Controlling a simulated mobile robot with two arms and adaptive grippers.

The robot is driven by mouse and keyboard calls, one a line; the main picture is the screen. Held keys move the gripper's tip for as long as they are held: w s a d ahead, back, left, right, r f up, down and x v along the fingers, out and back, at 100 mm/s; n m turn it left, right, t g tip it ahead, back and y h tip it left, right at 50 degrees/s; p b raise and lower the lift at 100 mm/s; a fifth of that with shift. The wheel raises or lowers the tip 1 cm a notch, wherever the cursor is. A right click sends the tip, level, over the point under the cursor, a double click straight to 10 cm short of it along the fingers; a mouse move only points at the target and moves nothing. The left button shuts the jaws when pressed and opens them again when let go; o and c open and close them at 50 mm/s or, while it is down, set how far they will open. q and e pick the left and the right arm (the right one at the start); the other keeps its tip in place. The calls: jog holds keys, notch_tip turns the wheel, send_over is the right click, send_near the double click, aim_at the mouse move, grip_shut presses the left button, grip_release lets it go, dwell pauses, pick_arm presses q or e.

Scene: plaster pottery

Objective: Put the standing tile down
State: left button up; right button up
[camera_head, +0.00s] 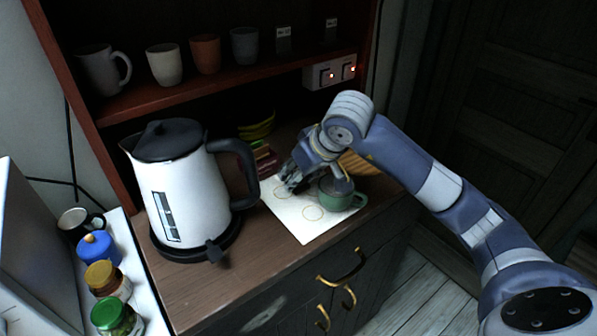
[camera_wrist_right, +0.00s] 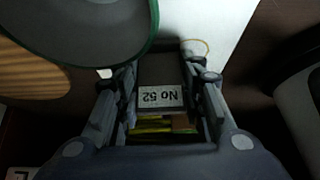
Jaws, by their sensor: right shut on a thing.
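My right gripper (camera_head: 291,183) reaches down over a white sheet with drawn circles (camera_head: 304,228) on the wooden counter. In the right wrist view the gripper (camera_wrist_right: 165,82) is shut on a dark tile (camera_wrist_right: 161,68) between its two fingers. The tile bears a white label reading "No 52" (camera_wrist_right: 160,97), seen upside down. In the head view the fingers mostly hide the tile, so I cannot tell its tilt or whether it touches the sheet. My left gripper is in neither view.
A green cup (camera_head: 336,199) stands on the sheet close to the gripper, with a wooden ribbed thing (camera_head: 359,164) behind it. A white kettle (camera_head: 186,200) stands left. Cups line the shelf (camera_head: 150,101) above. The sheet's front part is clear.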

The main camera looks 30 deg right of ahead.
jog(key=shift+f, duration=0.15)
jog(key=o, duration=1)
